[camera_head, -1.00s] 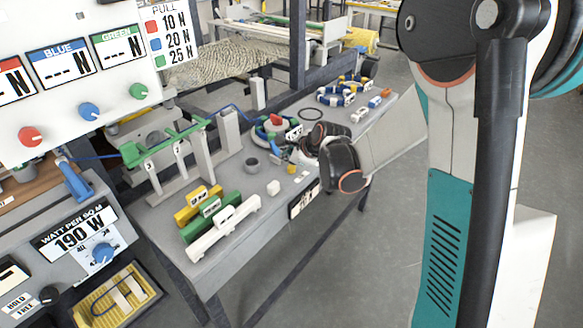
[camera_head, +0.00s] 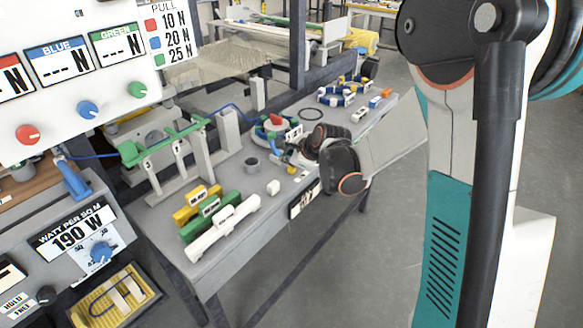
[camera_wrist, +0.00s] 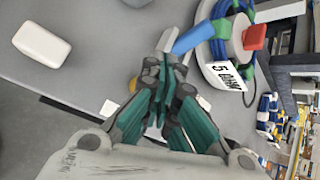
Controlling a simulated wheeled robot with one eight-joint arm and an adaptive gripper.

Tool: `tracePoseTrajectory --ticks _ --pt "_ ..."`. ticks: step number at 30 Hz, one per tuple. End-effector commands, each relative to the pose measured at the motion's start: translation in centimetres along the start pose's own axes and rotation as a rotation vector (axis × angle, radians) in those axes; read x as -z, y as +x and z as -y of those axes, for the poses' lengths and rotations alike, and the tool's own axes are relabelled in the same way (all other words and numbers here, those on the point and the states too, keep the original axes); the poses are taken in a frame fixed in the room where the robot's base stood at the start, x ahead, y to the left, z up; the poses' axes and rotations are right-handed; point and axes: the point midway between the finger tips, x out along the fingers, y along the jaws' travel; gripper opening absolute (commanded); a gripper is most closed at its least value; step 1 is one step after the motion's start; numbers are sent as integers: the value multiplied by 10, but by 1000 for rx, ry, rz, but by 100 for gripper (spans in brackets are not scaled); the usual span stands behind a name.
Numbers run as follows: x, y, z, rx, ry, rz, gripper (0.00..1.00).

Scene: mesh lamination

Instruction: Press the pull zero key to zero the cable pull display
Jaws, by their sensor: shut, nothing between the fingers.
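My gripper (camera_head: 285,152) is shut and empty, low over the grey bench top beside the round cable fixture. In the wrist view its teal fingers (camera_wrist: 166,68) meet near a blue handle; I cannot tell whether they touch anything. A small yellow round piece (camera_wrist: 133,85) shows partly behind the fingers, next to a small white label (camera_wrist: 108,108). I cannot tell whether this piece is the pull zero key. A small display (camera_head: 305,198) sits on the bench's front edge; its reading is not legible. The wall panel's blue display (camera_head: 62,65) and green display (camera_head: 119,45) show dashes.
The round cable fixture (camera_head: 275,126) with a red block stands close to my gripper. A white block (camera_head: 273,187), a grey cup (camera_head: 251,164) and yellow, green and white bars (camera_head: 222,228) lie to the left. The green-armed stand (camera_head: 165,145) rises at the back.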

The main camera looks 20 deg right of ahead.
Motion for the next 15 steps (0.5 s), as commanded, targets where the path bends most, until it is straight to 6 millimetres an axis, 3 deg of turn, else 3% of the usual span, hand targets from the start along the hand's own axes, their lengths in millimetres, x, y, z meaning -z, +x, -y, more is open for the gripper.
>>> tracePoseTrajectory --ticks 15 --pt "3 4 -3 0 0 0 0"
